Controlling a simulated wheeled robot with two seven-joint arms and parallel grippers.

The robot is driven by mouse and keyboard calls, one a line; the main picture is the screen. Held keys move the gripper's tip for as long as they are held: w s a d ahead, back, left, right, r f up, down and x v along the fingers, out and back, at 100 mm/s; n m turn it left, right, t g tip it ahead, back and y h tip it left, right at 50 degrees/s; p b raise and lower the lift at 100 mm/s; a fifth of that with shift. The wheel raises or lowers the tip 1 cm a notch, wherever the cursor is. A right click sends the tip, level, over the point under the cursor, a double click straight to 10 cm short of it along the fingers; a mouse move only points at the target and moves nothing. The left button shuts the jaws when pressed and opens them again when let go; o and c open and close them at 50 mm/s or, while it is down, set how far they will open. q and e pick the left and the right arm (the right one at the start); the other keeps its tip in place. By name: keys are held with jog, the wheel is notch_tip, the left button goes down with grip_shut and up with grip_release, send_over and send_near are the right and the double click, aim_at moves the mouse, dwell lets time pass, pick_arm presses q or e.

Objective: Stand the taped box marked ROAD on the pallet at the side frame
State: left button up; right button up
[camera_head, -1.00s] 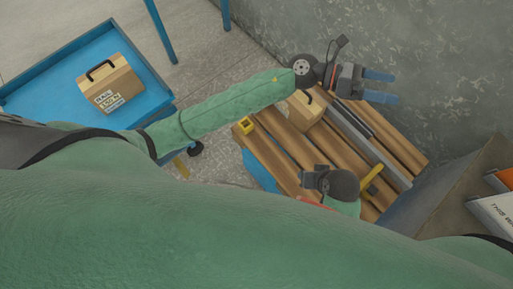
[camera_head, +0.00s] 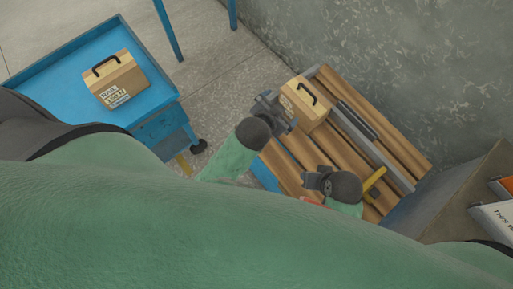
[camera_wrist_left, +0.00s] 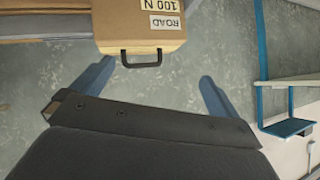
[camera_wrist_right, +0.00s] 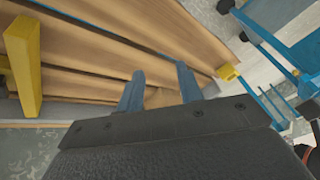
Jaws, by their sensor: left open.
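The taped cardboard box (camera_head: 305,104) stands on the far left part of the wooden pallet (camera_head: 302,157), its black handle up. In the left wrist view this box (camera_wrist_left: 142,30) shows the label ROAD 100 N, upside down in the picture. A long grey frame bar (camera_head: 372,152) runs along the pallet to the right of the box; whether they touch is unclear. My left gripper (camera_head: 286,113) is open and empty at the box's left side, its fingers apart from the handle. My right gripper (camera_head: 318,183) is open and empty above the planks; it also shows in the right wrist view (camera_wrist_right: 160,84).
A yellow part (camera_head: 375,179) lies beside my right gripper. A grey container (camera_head: 440,205) stands at right, and a wall (camera_head: 400,60) lies behind the pallet.

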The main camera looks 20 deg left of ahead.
pick_arm(q)
jog(key=s+a+f+n+g, duration=0.1)
jog(key=s+f+n+g, duration=0.1)
jog(key=s, duration=0.6)
jog(key=s+a+f+n+g, duration=0.1)
jog(key=s+f+g, duration=0.4)
jog(key=s, duration=0.3)
jog(key=shift+a+f+n+h, duration=0.15)
jog(key=shift+f+n+h, duration=0.25)
jog(key=shift+f, duration=0.1)
